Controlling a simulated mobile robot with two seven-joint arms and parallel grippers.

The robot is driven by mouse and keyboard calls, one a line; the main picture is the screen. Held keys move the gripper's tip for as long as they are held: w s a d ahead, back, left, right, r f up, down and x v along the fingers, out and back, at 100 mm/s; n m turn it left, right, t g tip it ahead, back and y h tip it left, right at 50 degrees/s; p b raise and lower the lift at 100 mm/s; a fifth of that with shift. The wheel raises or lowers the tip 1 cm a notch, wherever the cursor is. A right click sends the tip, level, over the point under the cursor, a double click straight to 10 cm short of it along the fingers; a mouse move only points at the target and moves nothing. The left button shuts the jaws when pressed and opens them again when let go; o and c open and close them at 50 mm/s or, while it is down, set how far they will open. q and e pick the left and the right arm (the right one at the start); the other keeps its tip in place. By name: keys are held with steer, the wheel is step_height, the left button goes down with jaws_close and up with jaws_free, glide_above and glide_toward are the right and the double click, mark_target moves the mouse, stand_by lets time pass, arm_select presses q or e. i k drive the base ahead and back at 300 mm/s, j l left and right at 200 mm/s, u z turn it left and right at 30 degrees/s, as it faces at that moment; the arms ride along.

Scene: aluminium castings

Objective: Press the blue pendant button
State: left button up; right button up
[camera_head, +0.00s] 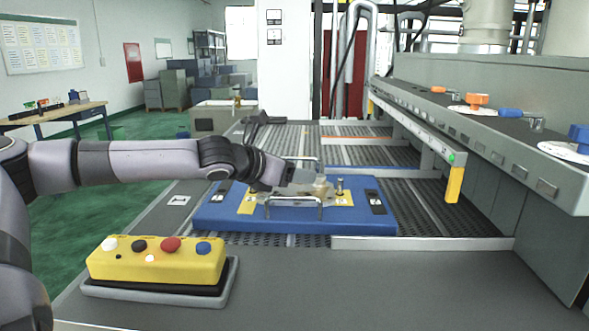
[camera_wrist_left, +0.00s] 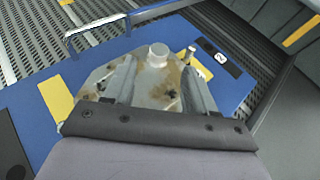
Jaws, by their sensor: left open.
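The blue button (camera_head: 204,248) is the rightmost of the coloured buttons on top of a yellow pendant box (camera_head: 150,266). The box sits in a grey tray at the front left. My left gripper (camera_head: 302,183) is well away from it, farther back and to the right, over a grey metal casting (camera_head: 318,190) on a blue fixture plate (camera_head: 230,218). In the left wrist view the gripper (camera_wrist_left: 160,88) is open, its fingers above the casting (camera_wrist_left: 158,75); contact cannot be told. The pendant is outside that view. My right gripper is not in view.
Metal bar handles (camera_head: 293,201) stand up from the fixture plate. A grey machine housing (camera_head: 545,165) with orange and blue valve handles runs along the right. The grey surface (camera_head: 350,285) right of the pendant is clear.

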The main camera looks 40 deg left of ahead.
mark_target(204, 248)
steer(key=k+j, duration=0.15)
steer(key=k, duration=0.7)
steer(key=k+j, duration=0.1)
steer(key=k, duration=0.7)
